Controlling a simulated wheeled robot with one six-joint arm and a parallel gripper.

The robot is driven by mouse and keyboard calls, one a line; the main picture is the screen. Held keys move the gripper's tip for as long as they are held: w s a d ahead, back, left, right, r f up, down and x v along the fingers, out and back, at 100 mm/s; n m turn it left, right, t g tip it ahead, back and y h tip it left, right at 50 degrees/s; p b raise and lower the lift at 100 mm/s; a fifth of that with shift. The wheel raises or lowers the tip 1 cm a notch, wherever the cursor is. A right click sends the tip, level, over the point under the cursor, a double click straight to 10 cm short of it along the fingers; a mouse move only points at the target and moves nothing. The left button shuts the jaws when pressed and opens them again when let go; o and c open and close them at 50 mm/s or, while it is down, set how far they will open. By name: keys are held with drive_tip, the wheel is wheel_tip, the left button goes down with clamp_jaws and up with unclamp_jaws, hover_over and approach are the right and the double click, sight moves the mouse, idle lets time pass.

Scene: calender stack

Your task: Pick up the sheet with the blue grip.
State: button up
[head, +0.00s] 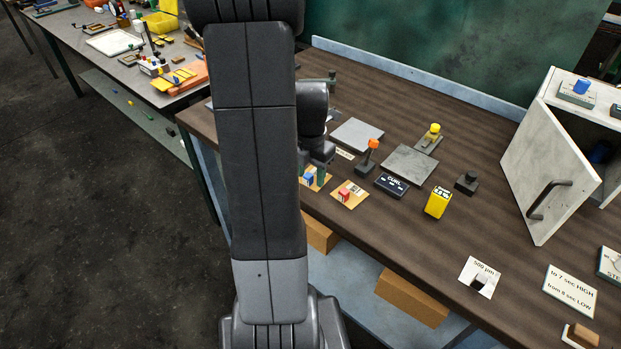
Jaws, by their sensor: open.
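The sheet (325,181) is a small tan piece with a blue grip (308,178) standing on it. It lies near the front edge of the dark table, partly hidden by my arm. My gripper (314,172) points down over this sheet and is open, with its fingers close around or beside the blue grip. I cannot tell whether they touch it. A similar tan sheet (357,203) with a red grip (345,194) lies just to the right.
Grey plates (356,134) (409,165), an orange-topped lever (371,150), a dark labelled box (391,185) and a yellow box (438,202) stand nearby on the table (470,140). A cabinet with an open door (545,175) is at right. My arm hides the table's left part.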

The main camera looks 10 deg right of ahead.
clamp_jaws()
drive_tip(key=shift+r, duration=0.1)
